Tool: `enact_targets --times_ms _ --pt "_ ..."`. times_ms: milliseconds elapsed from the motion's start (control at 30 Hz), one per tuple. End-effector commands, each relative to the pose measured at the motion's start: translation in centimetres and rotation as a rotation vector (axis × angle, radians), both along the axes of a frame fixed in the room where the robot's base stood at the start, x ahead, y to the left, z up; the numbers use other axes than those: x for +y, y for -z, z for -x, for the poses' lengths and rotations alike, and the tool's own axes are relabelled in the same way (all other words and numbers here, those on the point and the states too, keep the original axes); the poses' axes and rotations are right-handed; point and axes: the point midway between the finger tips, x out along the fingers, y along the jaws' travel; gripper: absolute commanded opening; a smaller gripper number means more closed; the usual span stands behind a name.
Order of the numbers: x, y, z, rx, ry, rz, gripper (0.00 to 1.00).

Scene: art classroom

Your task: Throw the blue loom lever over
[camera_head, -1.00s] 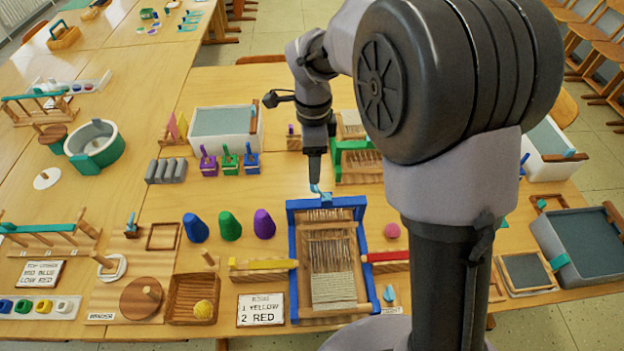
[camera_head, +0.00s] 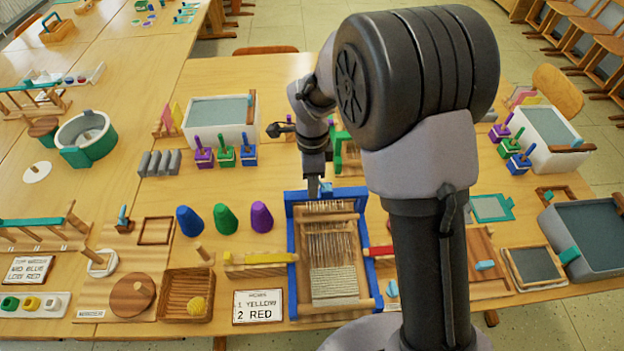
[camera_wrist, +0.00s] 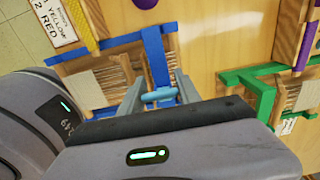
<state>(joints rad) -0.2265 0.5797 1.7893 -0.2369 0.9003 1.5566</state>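The blue loom (camera_head: 291,255) stands upright-framed on the table, with a partly woven cream cloth at its near end. Its small light-blue lever (camera_head: 326,188) sits at the far blue crossbar. My gripper (camera_head: 315,187) points down at that crossbar, right at the lever. In the wrist view, the lever's light-blue crosspiece (camera_wrist: 158,96) lies between the two grey fingers of my gripper (camera_wrist: 160,90), which stand apart on either side of it. Whether the fingers touch its ends I cannot tell.
A green loom (camera_head: 347,158) stands just behind. A yellow bar (camera_head: 265,258) and a red bar (camera_head: 379,251) flank the blue loom. Blue, green (camera_head: 226,219) and purple cones stand to its left. A sign (camera_head: 258,306) reads yellow, red. My arm hides the table right of the loom.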

Motion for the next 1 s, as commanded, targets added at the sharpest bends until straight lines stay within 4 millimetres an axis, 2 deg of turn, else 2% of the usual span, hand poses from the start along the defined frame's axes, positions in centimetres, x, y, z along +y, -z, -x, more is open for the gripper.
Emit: enact_targets --times_ms 33,100,133,567,767,1000 --pt "0.0 0.0 0.0 0.0 0.0 0.0 0.15" --pt "0.0 0.0 0.0 0.0 0.0 0.0 0.01" --pt "0.0 0.0 0.0 0.0 0.0 0.0 0.0" --pt "-0.2 -0.1 0.0 0.0 0.002 -0.038 0.0" --pt "-0.8 -0.5 0.0 0.0 0.006 -0.154 0.0" --pt "-2.0 -0.9 -0.1 -0.001 0.008 -0.372 0.0"
